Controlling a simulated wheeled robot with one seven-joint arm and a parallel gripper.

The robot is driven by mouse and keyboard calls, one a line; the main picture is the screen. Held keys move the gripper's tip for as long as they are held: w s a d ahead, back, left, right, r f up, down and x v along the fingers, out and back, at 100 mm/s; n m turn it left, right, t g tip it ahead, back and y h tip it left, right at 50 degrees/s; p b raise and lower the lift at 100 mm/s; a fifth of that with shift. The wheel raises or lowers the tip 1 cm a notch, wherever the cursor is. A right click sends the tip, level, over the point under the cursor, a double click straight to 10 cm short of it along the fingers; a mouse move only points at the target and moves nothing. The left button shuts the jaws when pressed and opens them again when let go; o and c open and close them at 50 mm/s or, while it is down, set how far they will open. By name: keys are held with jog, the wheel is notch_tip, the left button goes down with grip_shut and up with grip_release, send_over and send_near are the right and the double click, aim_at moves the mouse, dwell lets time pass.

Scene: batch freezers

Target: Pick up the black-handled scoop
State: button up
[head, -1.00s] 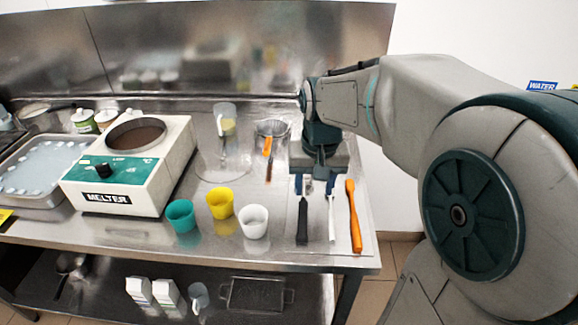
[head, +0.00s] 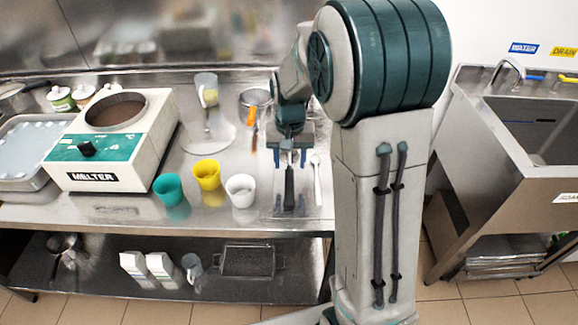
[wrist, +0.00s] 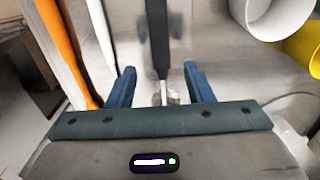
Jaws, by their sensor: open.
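My gripper (head: 290,158) is open, pointing down, with one finger on each side of the scoop's line. In the wrist view the black handle (wrist: 157,35) runs between the fingertips of my gripper (wrist: 158,70), with a gap on both sides. Its metal end shows partly between the fingers, the rest hidden by the gripper body. I cannot tell the exact height above it.
A white-handled tool (head: 316,180) lies just right of the scoop. An orange tool (wrist: 62,50) lies beyond it, hidden by my arm in the head view. White (head: 240,190), yellow (head: 207,174) and teal (head: 168,189) cups and the melter (head: 110,150) stand left. A sink (head: 520,130) is at right.

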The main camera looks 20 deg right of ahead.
aim_at(289, 173)
jog(key=shift+f+p, duration=0.45)
jog(key=shift+f, duration=2.25)
grip_shut()
